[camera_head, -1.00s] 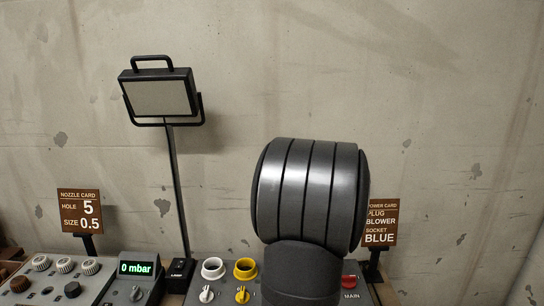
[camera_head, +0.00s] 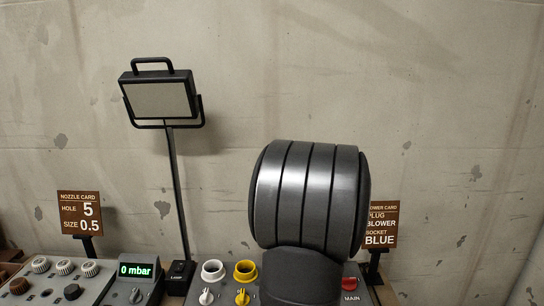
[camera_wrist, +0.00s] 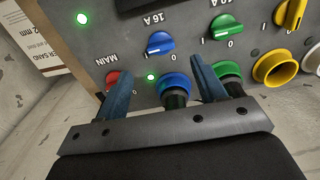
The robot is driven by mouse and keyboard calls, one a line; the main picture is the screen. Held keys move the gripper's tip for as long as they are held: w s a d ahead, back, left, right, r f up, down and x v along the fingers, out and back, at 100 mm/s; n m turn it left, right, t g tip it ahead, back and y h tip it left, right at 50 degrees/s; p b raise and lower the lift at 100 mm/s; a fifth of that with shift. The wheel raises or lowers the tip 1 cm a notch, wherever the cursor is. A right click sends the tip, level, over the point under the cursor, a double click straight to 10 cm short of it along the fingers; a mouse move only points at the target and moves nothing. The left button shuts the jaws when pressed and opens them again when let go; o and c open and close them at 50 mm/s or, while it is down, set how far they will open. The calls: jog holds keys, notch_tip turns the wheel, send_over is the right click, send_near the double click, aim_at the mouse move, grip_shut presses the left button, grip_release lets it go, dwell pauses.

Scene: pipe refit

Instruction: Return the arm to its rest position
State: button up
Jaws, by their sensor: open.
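My gripper (camera_wrist: 160,68) shows in the wrist view with its two blue fingers spread apart in front of the socket panel (camera_wrist: 190,20). A blue socket (camera_wrist: 174,81) with a dark plug (camera_wrist: 177,101) in it appears between the fingers, apart from both in the picture; how far it is from the fingertips I cannot tell. A green socket (camera_wrist: 229,70), also with a dark plug in it, is just right of the right finger. In the head view my arm's large dark link covers much of the panel, and my gripper is hidden behind it.
A lamp (camera_head: 160,95) on a thin post stands left of my arm. The nozzle card (camera_head: 80,213) is at far left, the power card (camera_head: 382,224) just right of my arm. A pressure display (camera_head: 136,269) reads 0 mbar. The wall above is clear.

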notch_tip(320, 180, down, 8)
jog(key=shift+f, duration=0.15)
jog(key=shift+n, duration=0.5)
notch_tip(320, 180, up, 18)
jog(key=f+m, duration=0.3)
jog(key=f, duration=0.3)
jog(key=f+m, duration=0.2)
jog(key=f, duration=0.3)
jog(key=f+m, duration=0.3)
jog(key=f, duration=0.3)
jog(key=shift+w+f+m, duration=0.25)
jog(key=shift+f+m, duration=0.05)
jog(key=shift+m, duration=0.5)
